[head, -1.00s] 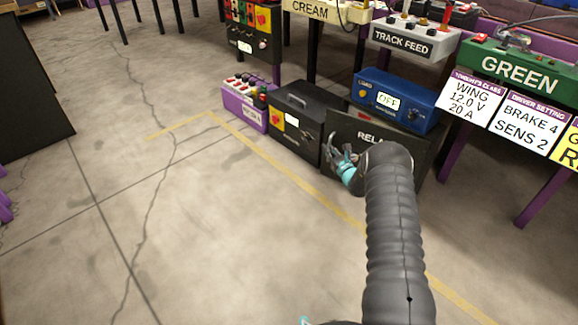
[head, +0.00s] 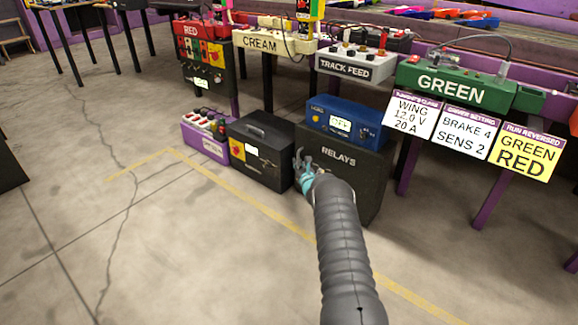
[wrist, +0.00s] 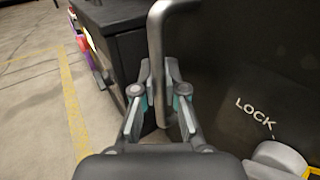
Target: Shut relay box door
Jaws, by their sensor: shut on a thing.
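The relay box door (head: 352,180) is a dark panel lettered RELAYS, below the blue unit in the head view. My gripper (head: 304,164) is at the door's left edge. In the wrist view the door fills the right side, with a grey vertical bar handle (wrist: 157,45) near its left edge. My gripper (wrist: 158,95) has its two fingers on either side of this bar and is shut on it. A LOCK label and a pale round knob (wrist: 278,158) show at lower right. Whether the door is flush with its box I cannot tell.
A blue unit (head: 345,125) rests on top of the relay box. A black box with a yellow panel (head: 262,150) stands close on the left, with a purple box (head: 205,138) beyond it. Purple table legs (head: 408,165) stand on the right. The floor (head: 190,250) in front is clear.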

